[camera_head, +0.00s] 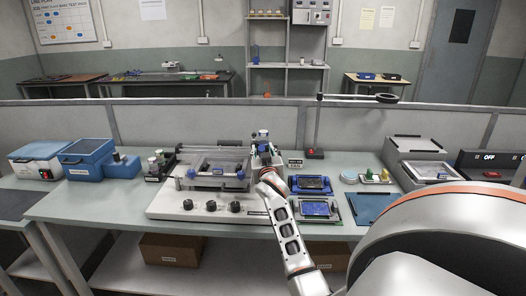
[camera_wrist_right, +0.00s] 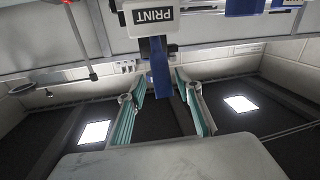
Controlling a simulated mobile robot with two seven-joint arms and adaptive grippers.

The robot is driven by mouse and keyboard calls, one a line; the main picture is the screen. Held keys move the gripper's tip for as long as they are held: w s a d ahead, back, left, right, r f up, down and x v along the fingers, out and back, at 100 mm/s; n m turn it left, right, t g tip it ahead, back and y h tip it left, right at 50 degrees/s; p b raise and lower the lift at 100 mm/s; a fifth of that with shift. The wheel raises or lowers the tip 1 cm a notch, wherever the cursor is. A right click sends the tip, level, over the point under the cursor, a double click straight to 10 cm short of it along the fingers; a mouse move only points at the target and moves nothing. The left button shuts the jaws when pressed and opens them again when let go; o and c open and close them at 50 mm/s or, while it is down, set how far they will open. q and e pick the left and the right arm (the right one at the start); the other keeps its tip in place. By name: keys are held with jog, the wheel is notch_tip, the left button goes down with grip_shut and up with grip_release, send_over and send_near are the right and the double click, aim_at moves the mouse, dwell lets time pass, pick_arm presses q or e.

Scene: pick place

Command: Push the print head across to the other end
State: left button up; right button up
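The print head (camera_head: 262,135), with blue parts, stands at the right end of the white printing machine (camera_head: 165,207). My right gripper (camera_head: 266,165) is at its front side and hides its lower part in the head view. In the right wrist view, a PRINT label (camera_wrist_right: 153,15) shows at the top, with a blue bar-like handle (camera_wrist_right: 160,70) below it. The handle reaches between the two teal-lined fingers of my right gripper (camera_wrist_right: 160,88). The fingers stand apart, with a gap visible on each side of the handle. My left gripper is not in view.
Left of the machine are small bottles (camera_head: 157,163) and a blue box (camera_head: 88,158). Blue-framed boards (camera_head: 315,208) lie to its right. A thin stand (camera_head: 318,125) rises behind them. A grey partition (camera_head: 190,125) runs along the bench's back.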

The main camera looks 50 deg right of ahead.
jog(key=v, duration=0.7)
jog(key=shift+s, duration=0.2)
jog(key=shift+a, duration=0.1)
jog(key=a+f+n+y, duration=0.1)
jog(key=a+f, duration=0.2)
jog(key=a+f+n+y, duration=0.2)
jog(key=a+f, duration=0.2)
jog(key=a+f+n+t+y, duration=0.1)
jog(key=a+f+n, duration=0.1)
jog(key=a+f, duration=0.2)
jog(key=shift+s+a+f+y, duration=0.15)
jog(key=shift+s+a+y, duration=0.05)
jog(key=shift+s+y, duration=0.15)
jog(key=s+a+f+n+g+y, duration=0.2)
jog(key=s+a+f+y, duration=0.3)
jog(key=s+a+f, duration=0.6)
jog(key=s+a+f+n+g+y, duration=0.2)
jog(key=s+a+f+n+y, duration=0.2)
jog(key=s+a+f, duration=0.8)
jog(key=a, duration=0.6)
jog(key=shift+s+a+f+y, duration=0.25)
jog(key=shift+s+y, duration=0.1)
jog(key=shift+s, duration=0.05)
